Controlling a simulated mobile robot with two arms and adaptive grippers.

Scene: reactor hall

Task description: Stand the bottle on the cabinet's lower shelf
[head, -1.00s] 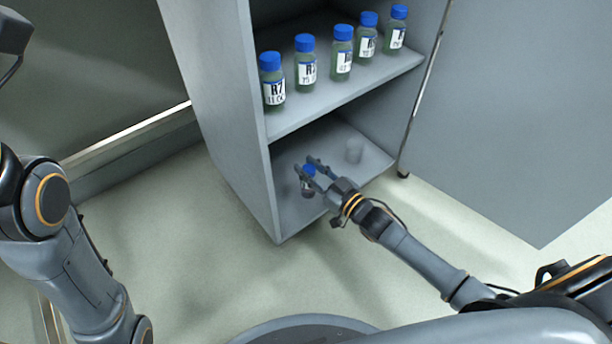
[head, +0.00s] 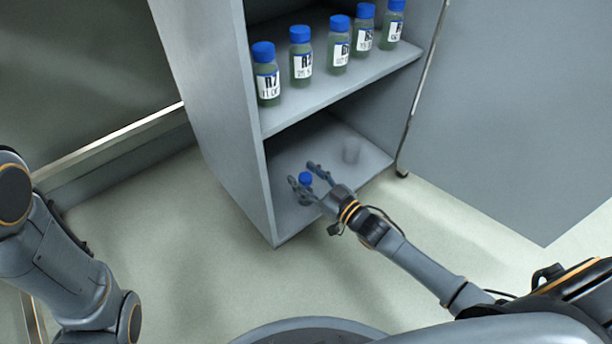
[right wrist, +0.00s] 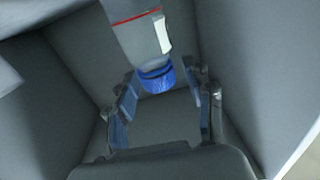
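The bottle (head: 305,179) has a blue cap and is at the cabinet's lower shelf (head: 345,178), near its left front part.
Several blue-capped, labelled bottles (head: 301,62) stand in a row on the upper shelf (head: 345,88). The cabinet's left wall (head: 215,130) and open door (head: 510,120) flank the opening.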

